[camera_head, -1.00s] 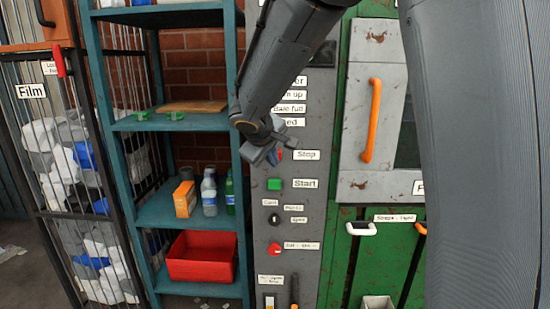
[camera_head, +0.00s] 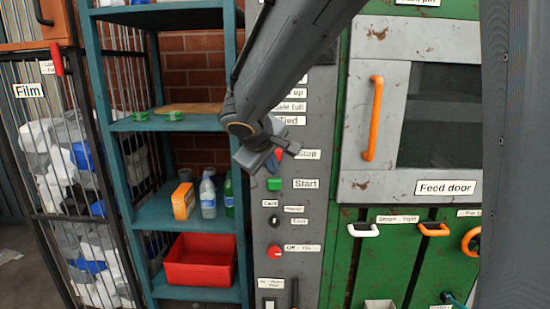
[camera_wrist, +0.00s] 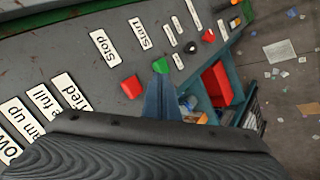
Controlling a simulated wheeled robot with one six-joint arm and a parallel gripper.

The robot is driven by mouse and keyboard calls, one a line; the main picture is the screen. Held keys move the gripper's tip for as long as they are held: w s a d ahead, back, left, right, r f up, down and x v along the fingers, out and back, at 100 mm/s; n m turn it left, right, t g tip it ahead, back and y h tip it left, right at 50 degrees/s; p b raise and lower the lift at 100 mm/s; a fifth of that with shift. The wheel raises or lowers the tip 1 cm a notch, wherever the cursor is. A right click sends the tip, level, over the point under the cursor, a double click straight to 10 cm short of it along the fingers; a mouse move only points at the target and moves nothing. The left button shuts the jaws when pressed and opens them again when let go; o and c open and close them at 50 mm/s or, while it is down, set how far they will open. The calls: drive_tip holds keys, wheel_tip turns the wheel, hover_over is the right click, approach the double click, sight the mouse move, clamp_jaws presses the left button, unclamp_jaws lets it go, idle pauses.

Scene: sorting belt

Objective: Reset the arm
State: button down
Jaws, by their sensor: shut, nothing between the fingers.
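My gripper (camera_head: 284,146) is in front of the grey control panel (camera_head: 300,225), near the red Stop button (camera_head: 279,155) and just above the green Start button (camera_head: 274,184). Its fingers are together and hold nothing. In the wrist view the shut blue-grey fingers (camera_wrist: 161,97) point at the panel, between the red Stop button (camera_wrist: 131,87) and the green Start button (camera_wrist: 178,62). I cannot tell whether they touch the panel. My arm reaches down from the top of the head view.
A teal shelf (camera_head: 160,125) at left holds bottles, an orange carton (camera_head: 183,201) and a red bin (camera_head: 200,261). A caged Film bin (camera_head: 72,185) stands farther left. The green machine at right has a feed door (camera_head: 440,120) with an orange handle (camera_head: 372,118).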

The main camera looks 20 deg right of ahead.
drive_tip(key=s+d+f+m+g+y, duration=0.1)
drive_tip(key=s+f+m+g+y, duration=0.3)
drive_tip(key=s+f, duration=1.5)
drive_tip(key=s+m+g, duration=0.2)
drive_tip(key=s, duration=0.1)
drive_tip(key=shift+s+g, duration=0.15)
drive_tip(key=shift+g, duration=0.15)
